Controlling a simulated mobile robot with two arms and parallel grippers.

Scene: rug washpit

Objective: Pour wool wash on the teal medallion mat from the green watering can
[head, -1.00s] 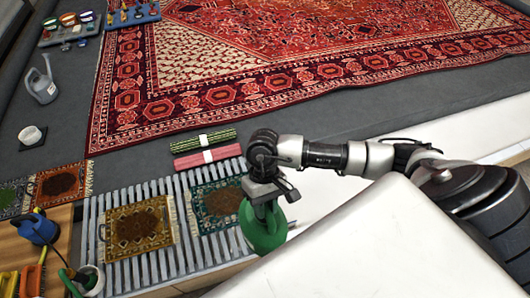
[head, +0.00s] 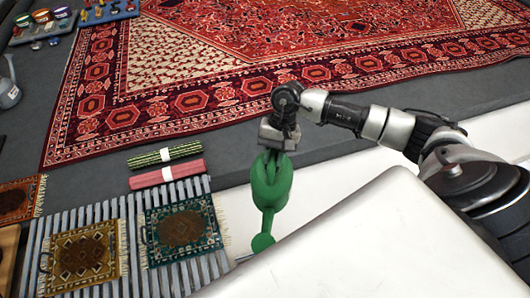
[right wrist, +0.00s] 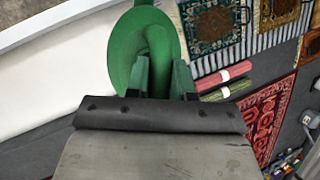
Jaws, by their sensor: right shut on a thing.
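The green watering can (head: 270,185) hangs from my right gripper (head: 277,148), which is shut on it. The can is right of the teal medallion mat (head: 165,216), apart from it, over the white ledge. Its narrow part and round end point toward the bottom of the picture. In the right wrist view the can (right wrist: 122,45) fills the space beyond the fingers (right wrist: 166,80). The teal mat has a dark brown patch in its middle and lies flat on the slats; it also shows in the right wrist view (right wrist: 190,18). No liquid is visible. My left gripper is not in view.
A gold-bordered mat (head: 112,262) lies left of the teal one on the slatted rack (head: 134,222). A pink roll (head: 166,174) and a green striped roll (head: 165,154) lie behind. A large red rug (head: 300,45) covers the floor beyond. A grey watering can (head: 8,92) stands far left.

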